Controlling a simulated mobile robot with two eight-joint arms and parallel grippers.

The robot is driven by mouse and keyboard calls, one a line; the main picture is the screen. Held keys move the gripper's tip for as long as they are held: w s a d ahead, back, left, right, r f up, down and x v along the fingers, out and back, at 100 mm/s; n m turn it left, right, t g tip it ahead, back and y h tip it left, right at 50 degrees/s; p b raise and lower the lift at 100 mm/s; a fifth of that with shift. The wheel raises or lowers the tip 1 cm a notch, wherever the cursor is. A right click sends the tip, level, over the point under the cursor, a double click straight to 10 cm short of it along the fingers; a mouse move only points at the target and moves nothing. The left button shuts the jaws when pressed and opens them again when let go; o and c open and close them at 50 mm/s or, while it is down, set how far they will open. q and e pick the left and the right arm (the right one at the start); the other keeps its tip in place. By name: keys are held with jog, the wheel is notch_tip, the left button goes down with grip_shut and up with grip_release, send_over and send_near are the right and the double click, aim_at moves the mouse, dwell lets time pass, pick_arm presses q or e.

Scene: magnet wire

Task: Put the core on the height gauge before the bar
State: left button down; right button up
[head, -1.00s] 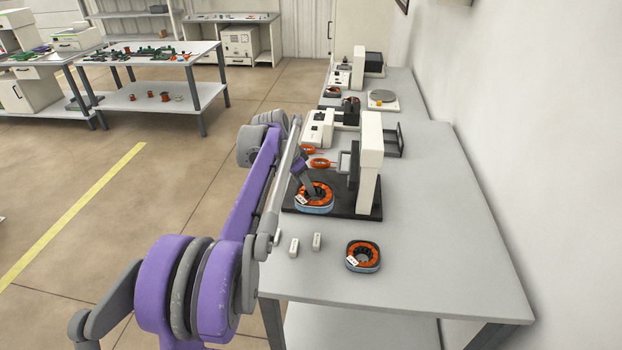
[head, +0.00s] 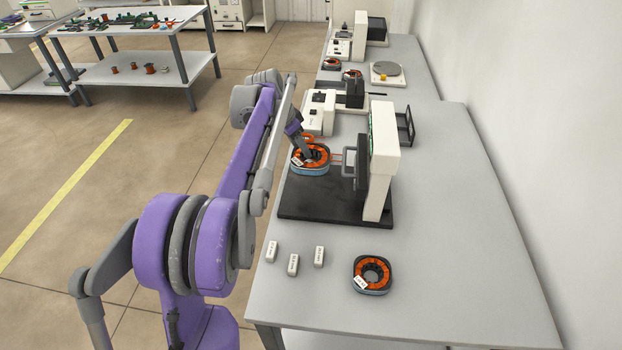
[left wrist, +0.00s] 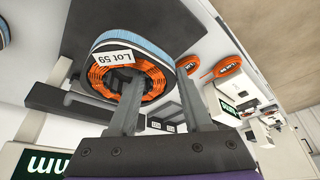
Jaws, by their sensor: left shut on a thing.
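My left gripper (head: 304,150) is shut on the wall of an orange-wound core (head: 311,169) with a pale blue side. In the left wrist view the core (left wrist: 102,88) carries a "Lot 59" label, with one finger in its hole and the other outside. The height gauge has a black base plate (head: 312,208) and a white column (head: 380,150). A grey frame-like bar (head: 349,162) sticks out left of the column. The core is at the plate's far left; whether it touches the plate is unclear. My right gripper is not seen.
A second orange core (head: 372,274) lies on the grey table (head: 440,240) near the front. Several small white labelled blocks (head: 293,264) stand to its left. More instruments (head: 320,112) stand behind the gauge. The table's right side is clear.

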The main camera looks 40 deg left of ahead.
aim_at(305, 179)
pick_arm(q)
jog(key=shift+w+a, duration=0.1)
jog(key=shift+w, duration=0.05)
jog(key=shift+f, duration=4.9)
jog(key=c, duration=0.8)
grip_release()
jog(key=shift+f+b, duration=0.2)
jog(key=shift+b, duration=0.1)
jog(key=o, duration=0.5)
jog(key=shift+c, duration=0.2)
